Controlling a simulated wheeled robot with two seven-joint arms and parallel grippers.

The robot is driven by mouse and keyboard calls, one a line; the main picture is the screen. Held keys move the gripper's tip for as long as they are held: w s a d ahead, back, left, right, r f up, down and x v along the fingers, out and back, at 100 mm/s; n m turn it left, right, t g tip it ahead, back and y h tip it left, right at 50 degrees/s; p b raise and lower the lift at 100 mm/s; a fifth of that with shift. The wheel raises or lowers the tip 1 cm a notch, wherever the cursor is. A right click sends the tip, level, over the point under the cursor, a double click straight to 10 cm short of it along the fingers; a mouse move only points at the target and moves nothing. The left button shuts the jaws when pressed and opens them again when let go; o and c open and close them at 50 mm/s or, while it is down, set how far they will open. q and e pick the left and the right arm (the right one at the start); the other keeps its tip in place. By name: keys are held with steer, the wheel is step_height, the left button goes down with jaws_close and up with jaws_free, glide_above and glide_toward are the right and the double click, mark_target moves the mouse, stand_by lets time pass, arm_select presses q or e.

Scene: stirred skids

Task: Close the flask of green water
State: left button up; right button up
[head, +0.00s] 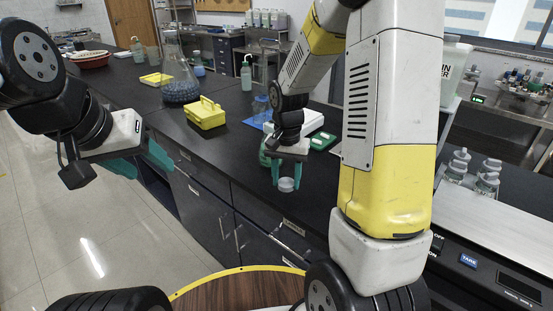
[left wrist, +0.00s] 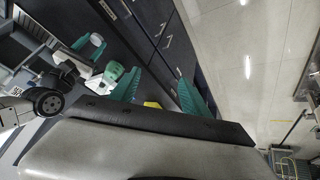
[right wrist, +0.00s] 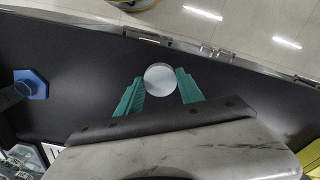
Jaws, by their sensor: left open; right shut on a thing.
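My right gripper (head: 287,180) is shut on a small pale round cap (head: 286,185), held above the dark bench near its front edge. The cap shows as a white disc (right wrist: 160,78) between the fingers in the right wrist view, and at the left in the left wrist view (left wrist: 96,40). My left gripper (head: 142,160) is open and empty, off the bench's front edge at the left.
A yellow box (head: 205,113), a large flask of dark blue beads (head: 180,88) and a wash bottle (head: 246,74) stand farther left on the bench. The front bench strip is mostly clear.

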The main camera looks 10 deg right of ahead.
steer(key=s+a, duration=0.1)
steer(key=s, duration=0.6)
steer(key=shift+s+a+r, duration=0.25)
steer(key=shift+r, duration=0.1)
